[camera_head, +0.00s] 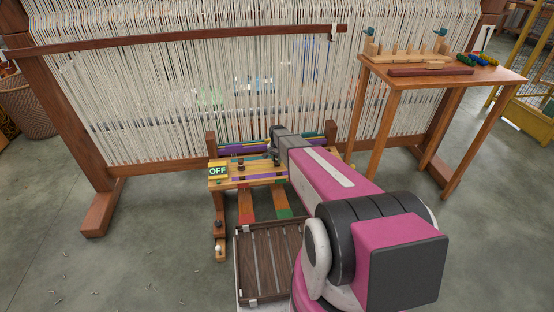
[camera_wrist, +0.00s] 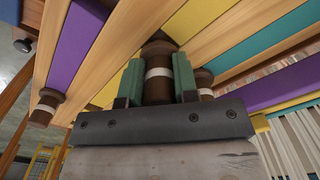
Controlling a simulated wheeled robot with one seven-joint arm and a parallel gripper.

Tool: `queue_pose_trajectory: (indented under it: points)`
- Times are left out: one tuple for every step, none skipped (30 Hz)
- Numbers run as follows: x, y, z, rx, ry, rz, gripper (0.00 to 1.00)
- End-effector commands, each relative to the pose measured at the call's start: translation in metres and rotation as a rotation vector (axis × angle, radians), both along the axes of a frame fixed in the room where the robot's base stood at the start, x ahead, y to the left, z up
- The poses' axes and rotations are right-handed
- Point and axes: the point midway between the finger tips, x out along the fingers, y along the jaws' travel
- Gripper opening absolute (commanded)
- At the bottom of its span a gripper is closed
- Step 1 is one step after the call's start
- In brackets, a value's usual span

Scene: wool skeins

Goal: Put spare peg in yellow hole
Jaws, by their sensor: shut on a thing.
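My gripper (camera_wrist: 158,88) is shut on a dark brown turned peg with a white band (camera_wrist: 158,85), held between two green finger pads. The peg's far end is close to the coloured board, in front of a wood strip beside a yellow stripe (camera_wrist: 196,20). I cannot tell whether it touches or enters a hole; no open yellow hole shows. The striped wooden board (camera_head: 250,181) stands low before the loom in the head view. There my gripper (camera_head: 274,158) is at its right part, its fingertips and peg hidden by my arm.
An OFF sign (camera_head: 218,171) is at the board's left. A slatted tray (camera_head: 268,262) lies in front. A wooden side table (camera_head: 440,75) stands at right.

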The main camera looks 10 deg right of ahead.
Motion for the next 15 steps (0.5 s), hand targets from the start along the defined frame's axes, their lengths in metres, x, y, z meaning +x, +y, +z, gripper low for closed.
queue_pose_trajectory:
  points:
    - [0.0004,0.0000,-0.0017,0.000,0.000,0.000,0.06]
    - [0.0004,0.0000,-0.0024,0.000,0.000,0.000,0.06]
    - [0.0004,0.0000,-0.0034,0.000,0.000,0.000,0.06]
    - [0.0004,0.0001,-0.0042,0.000,0.000,0.000,0.06]
    - [0.0004,0.0001,-0.0050,0.000,0.000,0.000,0.06]
    - [0.0004,0.0001,-0.0060,0.000,0.000,0.000,0.06]
    - [0.0004,0.0000,-0.0068,0.000,0.000,0.000,0.06]
    - [0.0004,0.0001,-0.0075,0.000,0.000,0.000,0.06]
    - [0.0004,0.0001,-0.0086,0.000,0.000,0.000,0.06]
    - [0.0004,0.0001,-0.0094,0.000,0.000,0.000,0.06]
    - [0.0004,0.0000,-0.0101,0.000,0.000,0.000,0.06]
    - [0.0003,0.0000,-0.0107,0.000,0.000,0.000,0.06]
    - [0.0001,0.0000,-0.0107,0.000,0.000,0.000,0.06]
    - [0.0001,0.0000,-0.0105,0.000,0.000,0.000,0.06]
    - [0.0001,0.0000,-0.0105,0.000,0.000,0.000,0.34]
